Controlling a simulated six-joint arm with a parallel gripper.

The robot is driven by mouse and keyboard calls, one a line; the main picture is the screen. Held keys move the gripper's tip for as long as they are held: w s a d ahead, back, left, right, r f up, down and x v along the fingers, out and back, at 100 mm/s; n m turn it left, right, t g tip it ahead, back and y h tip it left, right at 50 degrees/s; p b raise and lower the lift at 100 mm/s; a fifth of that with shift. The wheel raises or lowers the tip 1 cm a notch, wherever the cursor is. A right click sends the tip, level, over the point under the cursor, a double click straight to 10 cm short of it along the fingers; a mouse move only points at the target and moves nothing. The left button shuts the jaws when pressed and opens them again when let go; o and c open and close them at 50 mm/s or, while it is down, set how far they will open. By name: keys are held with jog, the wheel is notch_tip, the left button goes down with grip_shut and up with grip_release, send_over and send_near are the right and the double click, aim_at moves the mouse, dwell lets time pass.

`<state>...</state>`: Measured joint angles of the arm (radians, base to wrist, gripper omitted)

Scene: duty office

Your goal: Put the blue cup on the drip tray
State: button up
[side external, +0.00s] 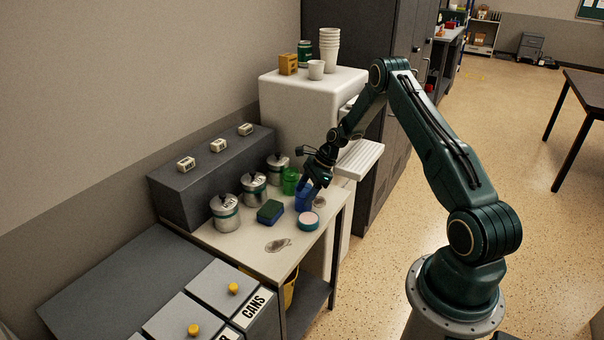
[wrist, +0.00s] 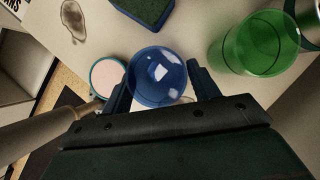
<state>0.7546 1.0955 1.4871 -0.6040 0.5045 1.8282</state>
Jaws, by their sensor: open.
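The blue cup (side external: 303,198) stands on the narrow worktable. In the wrist view the blue cup (wrist: 157,75) lies between my two fingers, seen from above, with its round mouth facing the camera. My gripper (wrist: 160,88) is open around the cup, one finger on each side; I cannot tell whether either finger touches it. In the side view my gripper (side external: 313,184) is low over the table and partly hides the cup. The drip tray (side external: 360,158) is a white ribbed shelf on the front of the white dispenser, to the right of the cup and higher.
A green cup (side external: 290,181) stands close by the blue one. A sponge (side external: 270,212), a round pink-topped tin (side external: 308,221) and lidded canisters (side external: 225,213) are also near. The white dispenser (side external: 292,105) carries white cups on top. Brown stains (side external: 278,245) mark the table.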

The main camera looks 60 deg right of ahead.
jog(key=v, duration=1)
jog(key=shift+r, duration=0.2)
jog(key=shift+d, duration=0.1)
